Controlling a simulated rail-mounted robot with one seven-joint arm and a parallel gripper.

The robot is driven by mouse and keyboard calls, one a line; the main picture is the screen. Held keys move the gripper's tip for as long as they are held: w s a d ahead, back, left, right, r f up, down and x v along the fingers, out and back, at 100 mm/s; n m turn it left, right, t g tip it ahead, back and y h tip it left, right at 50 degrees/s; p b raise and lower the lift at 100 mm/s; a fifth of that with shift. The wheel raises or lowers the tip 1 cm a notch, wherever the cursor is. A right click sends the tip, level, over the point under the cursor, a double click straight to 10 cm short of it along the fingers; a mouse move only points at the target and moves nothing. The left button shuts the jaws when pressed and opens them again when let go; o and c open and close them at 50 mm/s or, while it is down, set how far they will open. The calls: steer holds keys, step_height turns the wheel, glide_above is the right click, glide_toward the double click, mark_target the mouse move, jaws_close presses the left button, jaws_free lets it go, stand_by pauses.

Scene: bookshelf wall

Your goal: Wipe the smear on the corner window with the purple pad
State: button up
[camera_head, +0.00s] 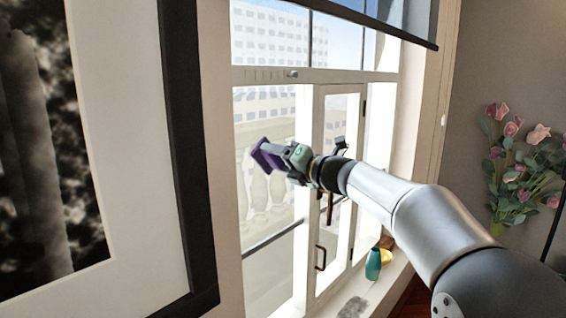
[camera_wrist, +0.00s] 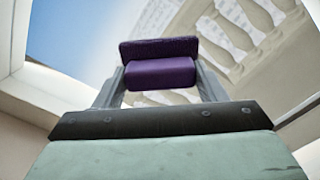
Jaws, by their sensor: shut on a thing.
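The purple pad (camera_head: 261,155) is held at the end of my outstretched arm, in front of the left pane of the corner window (camera_head: 267,212). My gripper (camera_head: 272,157) is shut on it. In the wrist view the pad (camera_wrist: 160,73) sits between the two grey fingers, its wide face turned away from the palm. I cannot tell whether the pad touches the glass. I cannot make out a clear smear on the pane; the arm and pad hide part of the window.
A large framed picture (camera_head: 180,150) stands close on the left. A dark blind (camera_head: 375,18) hangs at the top. A window handle (camera_head: 320,258), a teal vase (camera_head: 373,264) and a yellow item (camera_head: 386,257) are below my arm. Pink flowers (camera_head: 520,165) are at right.

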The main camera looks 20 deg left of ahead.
steer(key=shift+s+a+b, duration=0.4)
steer(key=shift+s+a, duration=0.05)
steer(key=shift+s, duration=0.4)
steer(key=shift+s+a+b, duration=0.4)
steer(key=shift+s+a, duration=0.1)
steer(key=shift+s, duration=0.4)
steer(key=shift+s+a+b, duration=0.4)
steer(key=shift+s+a, duration=0.05)
steer(key=shift+s, duration=0.4)
steer(key=shift+s+d, duration=0.15)
steer(key=shift+d, duration=0.05)
steer(key=shift+b+v, duration=0.9)
steer(key=shift+v, duration=1.85)
steer(key=shift+d, duration=0.15)
steer(key=b+v, duration=0.1)
steer(key=v, duration=0.1)
steer(key=shift+s+d, duration=0.2)
steer(key=shift+d, duration=0.1)
